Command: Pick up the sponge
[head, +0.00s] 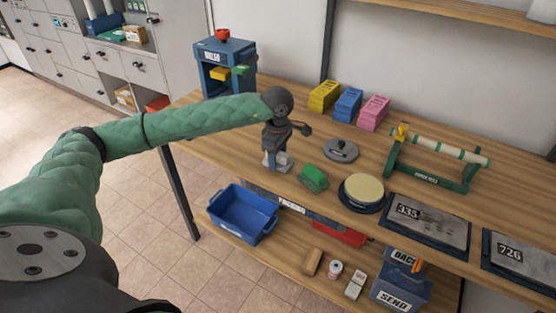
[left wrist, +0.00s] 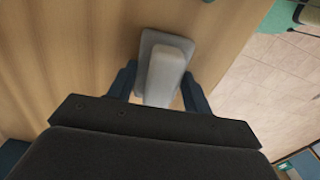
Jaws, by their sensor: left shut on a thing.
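My left gripper (head: 277,157) is at the front left of the wooden table, pointing down. Its fingers, also seen in the left wrist view (left wrist: 165,92), are shut on the narrow raised part of a pale grey block (left wrist: 164,72) with a wider flat base. The block also shows in the head view (head: 285,163), at or just above the tabletop; I cannot tell which. To its right, apart from it, lies a green block (head: 313,178). A round cream pad (head: 363,188) sits in a dark dish. I cannot tell for sure which is the sponge. My right gripper is not in view.
A grey round lidded thing (head: 341,150) stands behind the green block. Yellow, blue and pink boxes (head: 348,104) line the back. A green roll stand (head: 433,165) and numbered plates (head: 430,222) are to the right. A blue bin (head: 243,214) is on the lower shelf.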

